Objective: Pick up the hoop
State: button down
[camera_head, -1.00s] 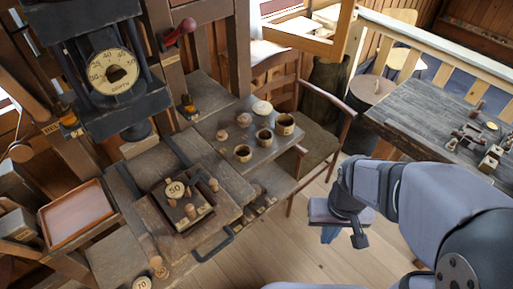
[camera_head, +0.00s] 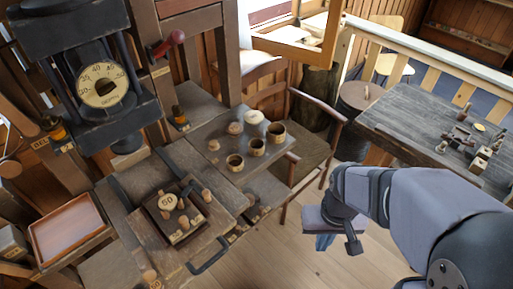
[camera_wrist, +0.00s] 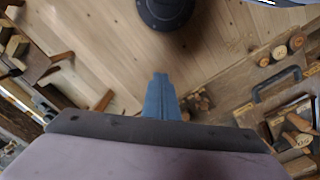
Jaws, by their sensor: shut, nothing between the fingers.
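I cannot tell for certain which piece is the hoop. Three hollow, ring-like turned pieces with dark openings stand on the grey wooden board (camera_head: 212,133) in the head view: a front one (camera_head: 235,162), a middle one (camera_head: 257,147) and a back one (camera_head: 276,132). My gripper (camera_head: 325,242) hangs above the floor, right of and apart from that board. In the wrist view its blue fingers (camera_wrist: 160,82) are together with nothing between them, pointing at the floor. The ring-like pieces cannot be made out clearly in the wrist view.
Solid round pieces (camera_head: 235,128) stand beside the rings. A block marked 50 (camera_head: 167,202) with pegs sits front left, near a black handle (camera_head: 209,256). A dial press (camera_head: 103,86) stands at left. A chair (camera_head: 325,135) and dark table (camera_head: 430,130) stand right. Open floor lies below my gripper.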

jog(key=c, duration=0.8)
grip_release()
jog(key=t+b, duration=0.4)
jog(key=b, duration=0.4)
send_near(257, 144)
jog(key=shift+t, duration=0.3)
jog(key=shift+w+f+p, duration=0.2)
jog(key=shift+f+p, duration=0.8)
jog(key=shift+f, duration=0.6)
jog(key=shift+w+f+p, duration=0.15)
jog(key=shift+f+p, duration=0.85)
jog(key=shift+f, duration=0.6)
